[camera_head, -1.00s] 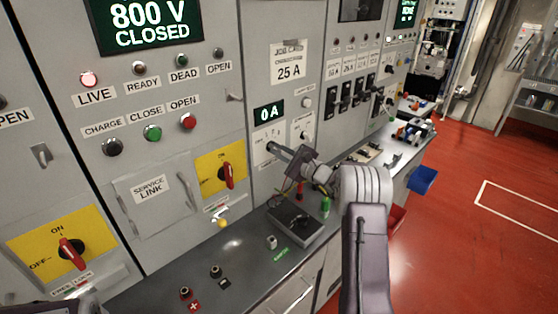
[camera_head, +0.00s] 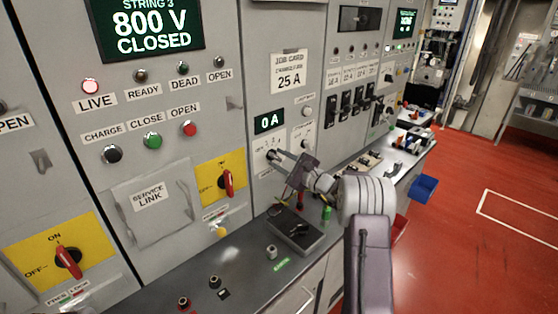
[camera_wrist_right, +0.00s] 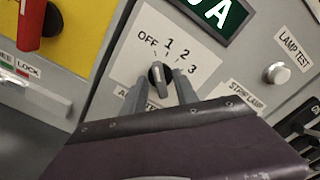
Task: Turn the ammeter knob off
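The ammeter knob (camera_wrist_right: 158,74) is a small dark rotary knob on a white plate marked OFF, 1, 2 and 3 in the right wrist view. Its exact setting is hard to tell. It also shows in the head view (camera_head: 272,155), below the display reading 0 A (camera_head: 269,122). My right gripper (camera_wrist_right: 160,80) is open, with one grey finger on each side of the knob and a visible gap between them. It also shows at the panel in the head view (camera_head: 279,158). I cannot tell whether either finger touches the knob. My left gripper is out of view.
A red rotary handle on a yellow plate (camera_head: 227,183) is left of the knob. A lamp test button (camera_wrist_right: 277,73) is to its right. A dark box (camera_head: 296,230) sits on the bench below my right arm. A blue bin (camera_head: 424,188) hangs at the bench edge.

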